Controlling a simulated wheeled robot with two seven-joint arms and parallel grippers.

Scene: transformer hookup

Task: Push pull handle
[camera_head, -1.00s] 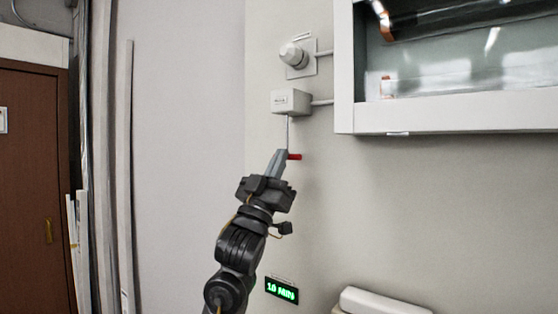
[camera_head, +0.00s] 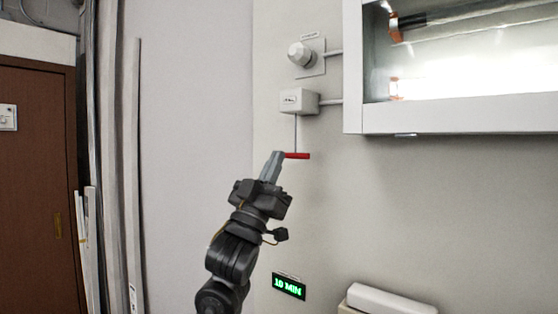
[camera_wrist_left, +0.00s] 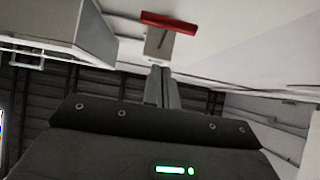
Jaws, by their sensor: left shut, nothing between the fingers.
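The pull handle (camera_head: 298,155) is a short red bar. It hangs on a thin cord below a small white box (camera_head: 299,101) on the wall. My left gripper (camera_head: 274,163) is shut and empty, with its fingertips just left of the red bar in the head view. In the left wrist view the red handle (camera_wrist_left: 169,23) shows above the shut fingertips (camera_wrist_left: 161,72), with a visible gap. I cannot tell whether they touch from the head view. My right gripper is not in view.
A white rotary knob (camera_head: 301,54) is on the wall above the box. A glass-fronted cabinet (camera_head: 450,121) hangs at the right, its inside lit. A green "10 MIN" display (camera_head: 289,287) is low on the wall. A brown door (camera_head: 35,180) stands at the left.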

